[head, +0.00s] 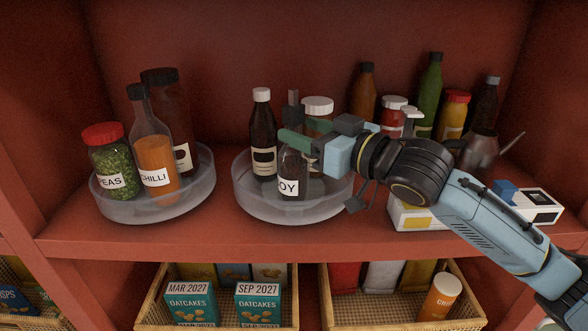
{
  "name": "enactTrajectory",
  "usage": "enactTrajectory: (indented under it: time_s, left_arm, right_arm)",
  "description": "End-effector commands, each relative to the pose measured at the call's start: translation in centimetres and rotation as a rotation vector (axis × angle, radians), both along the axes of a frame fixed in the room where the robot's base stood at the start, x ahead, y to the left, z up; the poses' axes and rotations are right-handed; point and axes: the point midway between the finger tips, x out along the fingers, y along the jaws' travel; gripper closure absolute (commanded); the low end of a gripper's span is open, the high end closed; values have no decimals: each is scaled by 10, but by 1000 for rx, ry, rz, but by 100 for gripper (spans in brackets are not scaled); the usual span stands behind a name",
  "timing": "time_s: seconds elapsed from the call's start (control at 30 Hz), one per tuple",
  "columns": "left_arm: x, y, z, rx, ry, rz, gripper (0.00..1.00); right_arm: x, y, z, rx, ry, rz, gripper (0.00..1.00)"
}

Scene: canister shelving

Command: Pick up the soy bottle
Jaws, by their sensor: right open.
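The soy bottle (293,187) is a small dark bottle with a white label on which "OY" shows. It stands upright at the front of the clear round turntable tray (257,207) in the middle of the shelf. My right gripper (299,141) reaches in from the right at the height of the bottle's upper part, with a green finger across its neck area. The gripper is open and hides part of the bottle's neck. I cannot tell whether the fingers touch the glass. My left gripper is not in view.
A dark white-capped bottle (262,135) stands left of the soy bottle, and a white-lidded jar (318,106) behind it. A left tray (112,208) holds peas (110,160) and chilli (157,160). Several bottles, a metal can (478,152) and boxes stand right. Baskets sit below.

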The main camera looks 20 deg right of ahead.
Motion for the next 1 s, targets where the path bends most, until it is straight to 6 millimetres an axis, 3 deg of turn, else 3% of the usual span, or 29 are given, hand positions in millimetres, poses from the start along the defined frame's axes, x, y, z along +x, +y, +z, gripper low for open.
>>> enactTrajectory:
  time_s: [0.2, 0.47, 0.87, 1.0]
  left_arm:
    - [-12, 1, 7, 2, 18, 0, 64]
    - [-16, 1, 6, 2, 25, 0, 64]
    - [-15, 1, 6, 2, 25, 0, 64]
    - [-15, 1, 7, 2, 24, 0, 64]
  right_arm:
    - [24, 14, 3, 1, 0, 0, 46]
    - [26, 15, 2, 0, 0, -1, 46]
    - [26, 15, 2, 0, 0, 0, 97]
    - [26, 15, 2, 0, 0, 0, 100]
